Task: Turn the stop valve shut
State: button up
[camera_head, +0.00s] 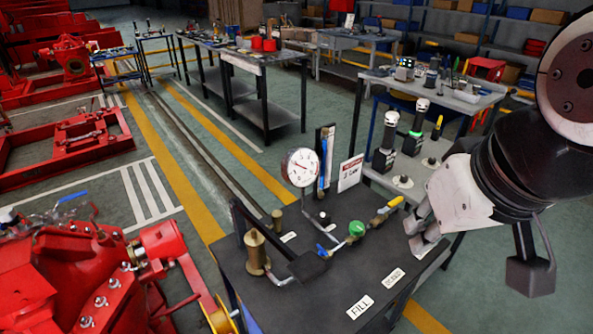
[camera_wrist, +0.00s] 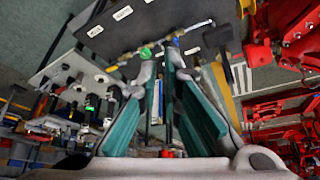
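A small line of valves and pipe runs along the black bench top (camera_head: 335,295). It carries a round green handwheel (camera_head: 356,229), a yellow lever (camera_head: 393,204) at its right end and a blue lever (camera_head: 322,250) at its left. I take the green handwheel for the stop valve, but no readable label confirms this. My gripper (camera_head: 421,232) hangs to the right of the yellow lever, apart from the valves and empty. In the wrist view its two fingers (camera_wrist: 160,58) stand apart, with the green handwheel (camera_wrist: 146,52) beyond the left fingertip.
A round gauge (camera_head: 301,167) stands behind the valves, and a brass fitting (camera_head: 255,251) stands to their left. A red-lettered sign (camera_head: 350,173) rises behind. FILL (camera_head: 360,307) and another label lie in front. Red machinery (camera_head: 75,275) fills the lower left.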

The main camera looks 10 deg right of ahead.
jog(key=o, duration=0.4)
jog(key=shift+w+r, duration=0.15)
jog(key=shift+w, duration=0.25)
jog(key=m+g+b, duration=0.5)
jog(key=m+b, duration=0.4)
jog(key=m, duration=0.3)
send_over(397, 200)
notch_tip(397, 200, down, 21)
notch_tip(397, 200, down, 13)
jog(key=shift+w+f+p, duration=0.1)
jog(key=shift+p, duration=0.35)
grip_shut()
